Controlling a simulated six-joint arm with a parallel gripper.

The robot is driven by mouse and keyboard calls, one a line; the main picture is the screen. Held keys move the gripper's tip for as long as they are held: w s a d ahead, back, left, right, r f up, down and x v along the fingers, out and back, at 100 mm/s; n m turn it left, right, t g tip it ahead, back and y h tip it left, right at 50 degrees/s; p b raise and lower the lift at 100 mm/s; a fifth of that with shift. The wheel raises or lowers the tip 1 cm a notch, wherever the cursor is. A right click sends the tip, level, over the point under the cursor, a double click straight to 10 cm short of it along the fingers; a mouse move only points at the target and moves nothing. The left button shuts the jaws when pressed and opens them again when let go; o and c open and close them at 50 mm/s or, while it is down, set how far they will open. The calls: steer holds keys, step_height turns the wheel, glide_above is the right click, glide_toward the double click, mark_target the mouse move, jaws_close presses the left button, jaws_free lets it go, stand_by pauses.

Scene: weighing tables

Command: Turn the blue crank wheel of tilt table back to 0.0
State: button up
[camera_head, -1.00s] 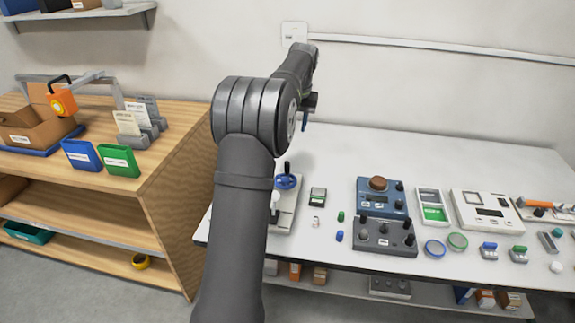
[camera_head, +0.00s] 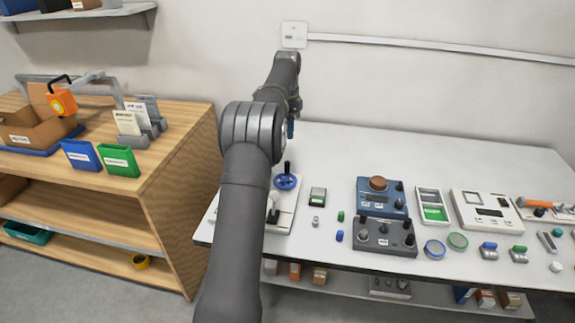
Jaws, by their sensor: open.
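The blue crank wheel (camera_head: 286,181) has a dark upright handle and sits on the tilt table (camera_head: 282,215), a pale unit at the left end of the white bench. My arm hides much of the tilt table's left side, and its scale cannot be read. My gripper (camera_head: 291,128) is partly hidden behind my arm. Its blue-tipped end points down above the back of the bench, behind and above the wheel, apart from it. It is open, and I see nothing held.
Right of the wheel stand a small green-screened device (camera_head: 317,196), a blue instrument (camera_head: 381,196) and a dark control box (camera_head: 385,236). The back of the white bench (camera_head: 430,155) is clear. A wooden shelf unit (camera_head: 180,165) stands close on the left.

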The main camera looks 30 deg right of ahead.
mark_target(287, 162)
step_height(287, 162, down, 15)
steer(key=shift+f, duration=0.15)
steer(key=shift+c, duration=0.2)
jaws_close()
